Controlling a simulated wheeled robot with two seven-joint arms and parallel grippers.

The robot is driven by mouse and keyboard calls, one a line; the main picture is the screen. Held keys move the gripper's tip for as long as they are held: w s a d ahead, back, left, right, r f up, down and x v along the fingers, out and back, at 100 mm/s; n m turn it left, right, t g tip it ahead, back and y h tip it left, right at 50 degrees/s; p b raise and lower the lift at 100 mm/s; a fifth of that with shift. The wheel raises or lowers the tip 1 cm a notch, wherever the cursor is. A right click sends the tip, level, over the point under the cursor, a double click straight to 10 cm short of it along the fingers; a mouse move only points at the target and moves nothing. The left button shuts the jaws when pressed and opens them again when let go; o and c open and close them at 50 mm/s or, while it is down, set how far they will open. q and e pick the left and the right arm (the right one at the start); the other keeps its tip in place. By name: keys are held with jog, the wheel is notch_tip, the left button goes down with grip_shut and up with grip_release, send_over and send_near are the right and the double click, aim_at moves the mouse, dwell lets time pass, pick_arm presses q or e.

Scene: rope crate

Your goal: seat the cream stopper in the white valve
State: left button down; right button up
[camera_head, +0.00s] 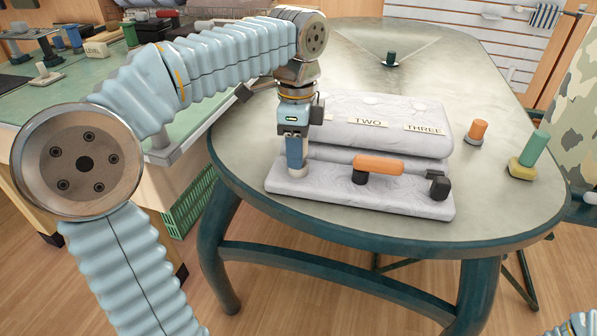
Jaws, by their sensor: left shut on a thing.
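My left gripper (297,165) points straight down over the left end of the low front part of a pale grey-white block (345,203). It is shut on a small pale thing (298,173), which looks like the cream stopper; the fingers hide most of it. I cannot tell whether it touches the block below. I cannot make out the white valve as a separate part; the gripper covers that left spot. My right gripper is not in view.
An orange bar (378,165) and a black knob (438,187) sit on the block's front part. Label plates read TWO and THREE behind them. An orange peg (477,131) and a green peg (531,151) stand to the right. The table's far part is mostly clear.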

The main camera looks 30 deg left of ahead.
pick_arm(q)
jog(key=shift+f, duration=0.4)
jog(key=shift+r, duration=0.1)
dwell(0.3)
jog(key=shift+r+p, duration=0.55)
jog(key=shift+d, duration=0.1)
dwell(0.4)
jog(key=shift+f+b, duration=0.35)
jog(key=shift+f, duration=0.35)
dwell(0.8)
jog(key=c, duration=0.6)
grip_release()
